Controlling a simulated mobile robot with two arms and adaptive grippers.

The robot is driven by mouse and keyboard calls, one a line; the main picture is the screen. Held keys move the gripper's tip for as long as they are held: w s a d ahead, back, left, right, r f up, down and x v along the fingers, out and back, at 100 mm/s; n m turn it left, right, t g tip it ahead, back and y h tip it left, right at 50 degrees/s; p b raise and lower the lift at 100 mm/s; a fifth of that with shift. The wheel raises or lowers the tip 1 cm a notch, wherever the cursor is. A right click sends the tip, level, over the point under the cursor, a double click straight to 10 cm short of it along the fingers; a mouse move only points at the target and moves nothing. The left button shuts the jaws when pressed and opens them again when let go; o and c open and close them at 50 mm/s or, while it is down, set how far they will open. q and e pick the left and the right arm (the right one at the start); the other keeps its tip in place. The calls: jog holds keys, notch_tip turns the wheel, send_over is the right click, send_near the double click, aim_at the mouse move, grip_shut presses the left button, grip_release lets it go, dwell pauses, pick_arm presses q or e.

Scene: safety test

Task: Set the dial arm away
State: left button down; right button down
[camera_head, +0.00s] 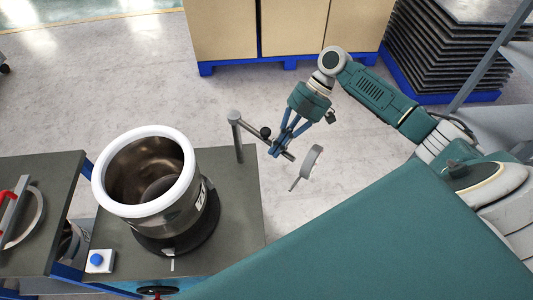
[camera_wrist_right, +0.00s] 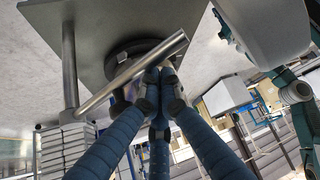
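The dial arm (camera_head: 287,155) is a thin grey bar that reaches out from an upright metal post (camera_head: 238,140) at the table's right edge. My left gripper is out of view.
A steel pot with a white rim (camera_head: 178,143) stands on a dark round base on the grey table (camera_head: 235,195). A blue button box (camera_head: 98,260) is at the table's front left. A second table (camera_head: 52,178) adjoins at left. Floor beyond the dial is clear.

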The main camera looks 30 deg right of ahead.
jog(key=shift+w+d+b, duration=0.3)
jog(key=shift+d+b, duration=0.05)
jog(key=shift+d, duration=0.45)
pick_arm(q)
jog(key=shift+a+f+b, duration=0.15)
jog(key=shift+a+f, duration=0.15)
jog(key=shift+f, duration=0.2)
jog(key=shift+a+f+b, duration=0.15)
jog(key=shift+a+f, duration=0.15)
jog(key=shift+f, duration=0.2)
pick_arm(e)
jog(key=shift+w+d+r, duration=0.15)
jog(key=shift+w+d, duration=0.25)
jog(key=shift+d, duration=0.35)
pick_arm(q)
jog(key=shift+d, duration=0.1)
pick_arm(e)
jog(key=shift+d, duration=0.1)
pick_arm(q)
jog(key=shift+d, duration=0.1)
